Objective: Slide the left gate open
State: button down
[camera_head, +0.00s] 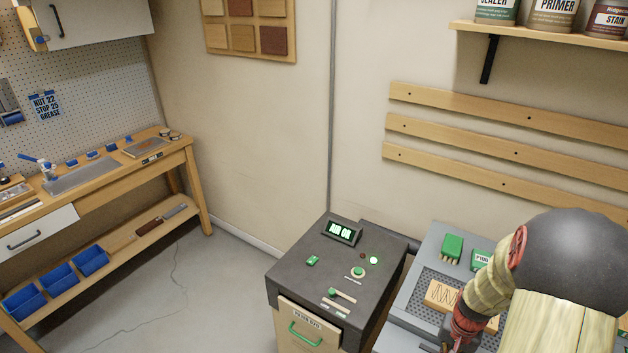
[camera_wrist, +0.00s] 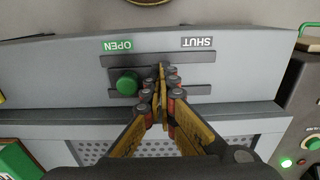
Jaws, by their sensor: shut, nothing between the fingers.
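In the wrist view, a grey panel (camera_wrist: 60,60) carries an OPEN label (camera_wrist: 118,45) at left and an upside-down SHUT label (camera_wrist: 197,42) at right. A green knob (camera_wrist: 127,83) sits between two dark horizontal rails, below the OPEN label. My gripper (camera_wrist: 160,78) is shut and empty, its fingertips between the rails just right of the knob, on the SHUT side. I cannot tell whether they touch the knob. The fingers hide part of the rails. In the head view my arm covers the lower right, and the panel and knob cannot be made out.
A perforated grey work surface (camera_head: 425,283) with green items lies beside my arm. A dark-topped cabinet (camera_head: 300,268) with a lit display (camera_head: 342,232) stands left of it. Wooden rails (camera_head: 510,120) line the wall behind. Open floor (camera_head: 190,295) lies left of the cabinet.

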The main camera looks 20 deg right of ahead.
jog(key=shift+w, duration=0.1)
jog(key=shift+w+a, duration=0.35)
notch_tip(320, 180, up, 8)
jog(key=p, duration=0.6)
dwell(0.3)
jog(key=s+a+r+n+t+b, duration=0.2)
jog(key=a+r+n+t, duration=0.3)
jog(key=a+r, duration=2.2)
jog(key=r+n+b, duration=0.1)
jog(key=n, duration=0.4)
jog(key=shift+a+t, duration=0.25)
jog(key=shift+t, duration=0.05)
